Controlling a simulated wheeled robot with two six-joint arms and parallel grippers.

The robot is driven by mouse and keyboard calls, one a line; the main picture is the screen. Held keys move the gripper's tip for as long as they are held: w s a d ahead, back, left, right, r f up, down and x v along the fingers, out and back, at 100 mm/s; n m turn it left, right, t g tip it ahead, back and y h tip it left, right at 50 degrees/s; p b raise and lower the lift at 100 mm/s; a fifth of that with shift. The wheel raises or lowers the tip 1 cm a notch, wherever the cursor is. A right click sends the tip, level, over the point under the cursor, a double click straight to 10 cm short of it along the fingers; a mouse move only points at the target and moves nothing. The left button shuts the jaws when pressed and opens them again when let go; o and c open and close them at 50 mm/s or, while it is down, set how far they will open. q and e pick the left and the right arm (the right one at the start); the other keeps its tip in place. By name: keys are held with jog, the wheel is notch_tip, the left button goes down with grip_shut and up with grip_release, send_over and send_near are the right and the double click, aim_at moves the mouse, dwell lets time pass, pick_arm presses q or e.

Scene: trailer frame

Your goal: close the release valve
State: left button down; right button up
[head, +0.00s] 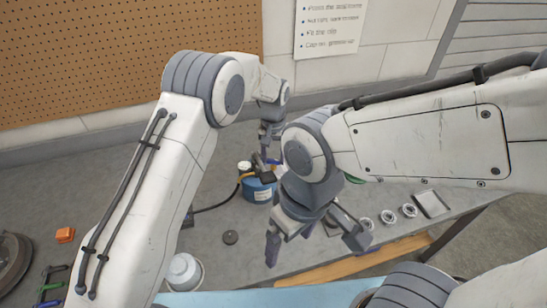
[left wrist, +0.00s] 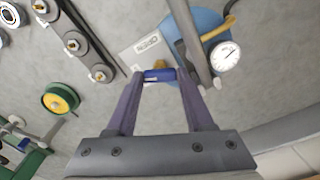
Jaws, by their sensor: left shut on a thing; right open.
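A blue round tank (head: 259,191) stands on the bench in the head view, with a pressure gauge (head: 244,167) and a yellow part at its top. In the left wrist view the tank (left wrist: 209,20) and the white dial gauge (left wrist: 226,56) are at the upper right. My left gripper (left wrist: 160,76) is shut on a small blue piece (left wrist: 160,75), which looks like the release valve's handle; a brass-coloured bit shows beside it. In the head view my left gripper (head: 269,157) is just above the tank. My right gripper (head: 315,243) is open and empty, in front of the tank.
Several metal rings (head: 388,216) and a grey tray (head: 432,204) lie at the right of the bench. A black hose (head: 215,207) runs left from the tank. A dark puck (head: 230,237), a white container (head: 184,271) and an orange block (head: 65,235) are at the left.

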pick_arm(q)
jog(key=shift+n, duration=2.3)
jog(key=shift+w+r, duration=0.1)
jog(key=shift+c, duration=1.4)
grip_release()
